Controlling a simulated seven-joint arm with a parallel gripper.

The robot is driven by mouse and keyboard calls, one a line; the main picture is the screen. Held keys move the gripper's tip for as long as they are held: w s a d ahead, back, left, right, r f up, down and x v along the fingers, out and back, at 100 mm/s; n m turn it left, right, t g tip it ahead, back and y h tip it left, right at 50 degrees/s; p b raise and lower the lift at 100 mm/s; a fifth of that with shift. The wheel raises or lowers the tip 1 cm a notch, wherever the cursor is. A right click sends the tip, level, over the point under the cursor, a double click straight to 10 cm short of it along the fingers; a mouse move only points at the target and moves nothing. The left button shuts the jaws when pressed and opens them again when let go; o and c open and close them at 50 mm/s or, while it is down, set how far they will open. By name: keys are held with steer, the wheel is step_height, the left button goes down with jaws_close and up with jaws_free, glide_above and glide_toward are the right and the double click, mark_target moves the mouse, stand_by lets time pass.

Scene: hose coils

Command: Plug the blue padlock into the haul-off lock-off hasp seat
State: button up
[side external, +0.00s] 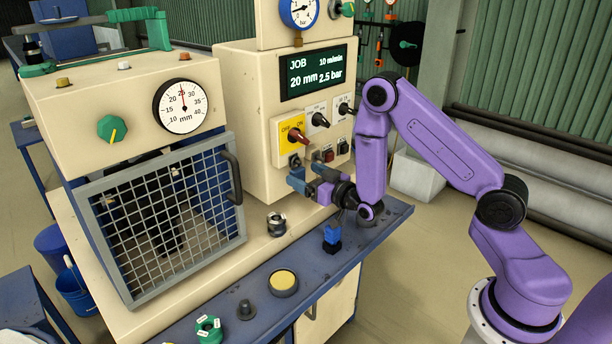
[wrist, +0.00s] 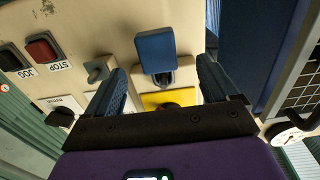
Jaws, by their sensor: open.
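The blue padlock (wrist: 155,50) shows in the wrist view, with its dark shackle end at the hasp seat (wrist: 162,77) beside the yellow switch plate (wrist: 168,98). Its body hangs away from the plate. How deeply the shackle sits cannot be told. My gripper (wrist: 161,70) is open, with one blue finger on each side of the padlock and visible gaps between. In the side view my gripper (side external: 308,186) is at the panel just below the yellow plate (side external: 291,137). The padlock is hard to separate from the fingers there.
Another blue block on a dark base (side external: 332,238) stands on the bench below my gripper. STOP (wrist: 43,48) and JOG (wrist: 12,58) buttons and an empty grey bracket (wrist: 97,70) are beside the seat. The mesh guard (side external: 165,215) stands at left.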

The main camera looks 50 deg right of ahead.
steer(key=shift+s, duration=1.7)
steer(key=s, duration=0.7)
steer(key=shift+s, duration=0.2)
stand_by(0.3)
steer(key=a+f+n+g+y, duration=0.1)
steer(key=a+n+g+y, duration=0.3)
steer(key=a, duration=0.6)
steer(key=s+a+r+n+g+y, duration=0.1)
steer(key=s+a+n+g, duration=0.1)
steer(key=s+a+g, duration=0.6)
steer(key=s+d+r+n+g+h, duration=0.2)
steer(key=s+d+r+n+g, duration=0.1)
steer(key=s, duration=0.6)
steer(key=s+d+r+n+g+h, duration=0.2)
steer(key=s+d+r+n, duration=0.1)
steer(key=s, duration=0.7)
steer(key=shift+d+r+n+g+h, duration=0.3)
steer(key=shift+d+r+g, duration=0.1)
steer(key=shift+d+r, duration=0.35)
